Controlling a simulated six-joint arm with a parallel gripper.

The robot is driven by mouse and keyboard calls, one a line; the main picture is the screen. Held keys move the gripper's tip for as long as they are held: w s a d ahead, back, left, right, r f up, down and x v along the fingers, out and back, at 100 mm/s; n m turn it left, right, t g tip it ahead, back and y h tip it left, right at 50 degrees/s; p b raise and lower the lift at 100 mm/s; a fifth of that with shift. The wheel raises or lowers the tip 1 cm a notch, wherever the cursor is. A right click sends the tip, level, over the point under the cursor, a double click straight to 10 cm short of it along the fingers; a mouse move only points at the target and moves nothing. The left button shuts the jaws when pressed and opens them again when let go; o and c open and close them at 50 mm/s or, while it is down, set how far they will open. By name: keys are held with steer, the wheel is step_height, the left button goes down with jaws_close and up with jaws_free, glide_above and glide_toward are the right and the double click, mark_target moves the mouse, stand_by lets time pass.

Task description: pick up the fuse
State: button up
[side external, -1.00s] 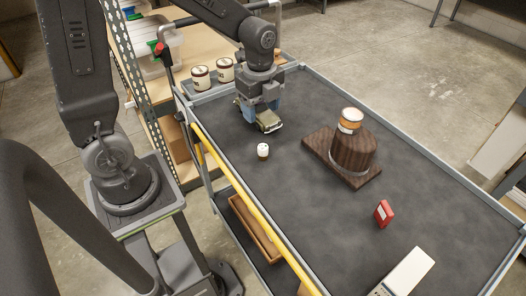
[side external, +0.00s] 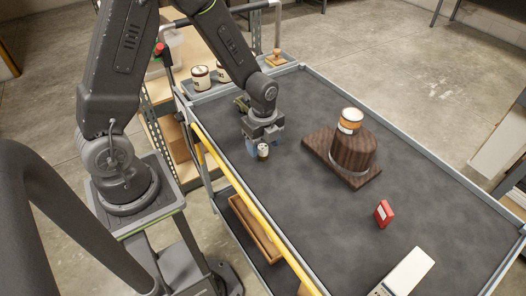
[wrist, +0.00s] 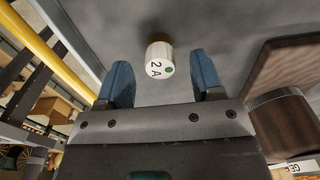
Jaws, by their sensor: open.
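The fuse (side external: 263,150) is a small pale cylinder standing upright on the dark cart top. In the wrist view the fuse (wrist: 159,58) shows "2 A" and a green dot on its end face. My gripper (wrist: 162,78) has its two blue fingers apart, one to each side of the fuse's line, with the fuse just beyond the fingertips. Nothing is between the fingers. In the side view my gripper (side external: 263,147) is low over the cart, right at the fuse; that view does not show whether they touch.
An olive object (side external: 241,103) lies behind my gripper, partly hidden. To the right, a wooden stand (side external: 356,153) bears a can with an orange label (side external: 350,121). A red box (side external: 383,213) and a white box (side external: 409,271) lie nearer the front. Labelled jars (side external: 200,78) stand at the far end.

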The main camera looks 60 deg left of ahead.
step_height(320, 180, down, 2)
steer(key=shift+f, duration=0.1)
steer(key=c, duration=1)
